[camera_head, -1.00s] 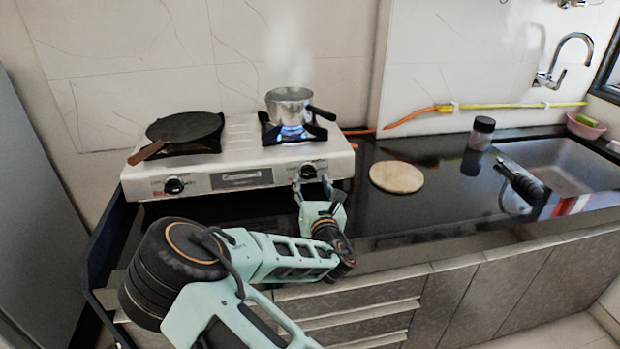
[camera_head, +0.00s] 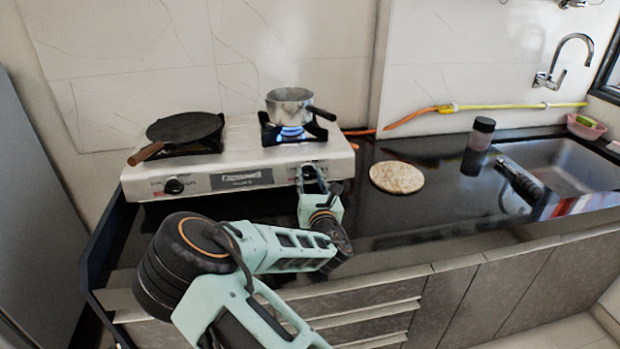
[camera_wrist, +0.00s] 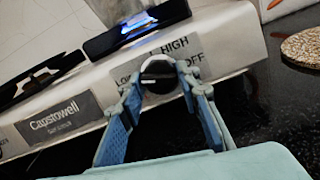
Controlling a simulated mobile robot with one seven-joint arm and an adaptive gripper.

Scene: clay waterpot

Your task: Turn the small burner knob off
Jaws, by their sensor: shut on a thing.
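The small burner knob (camera_wrist: 158,74) is a round black knob with a light bar across it, on the stove's front right. In the wrist view, "HIGH" and "OFF" are printed beside it. My gripper (camera_wrist: 160,88) has its fingertips on either side of the knob and is shut on it. In the head view, my gripper (camera_head: 312,175) is at the stove front and partly covers the knob. The white stove (camera_head: 135,180) has a lit blue flame (camera_head: 290,131) under a steaming metal pot (camera_head: 289,106) on the right burner.
A dark flat pan (camera_head: 185,127) sits on the left burner, above the other knob (camera_head: 174,186). A round board or flatbread (camera_head: 397,177) lies on the black counter to the right. A dark-lidded jar (camera_head: 482,133) stands near the sink (camera_head: 565,168).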

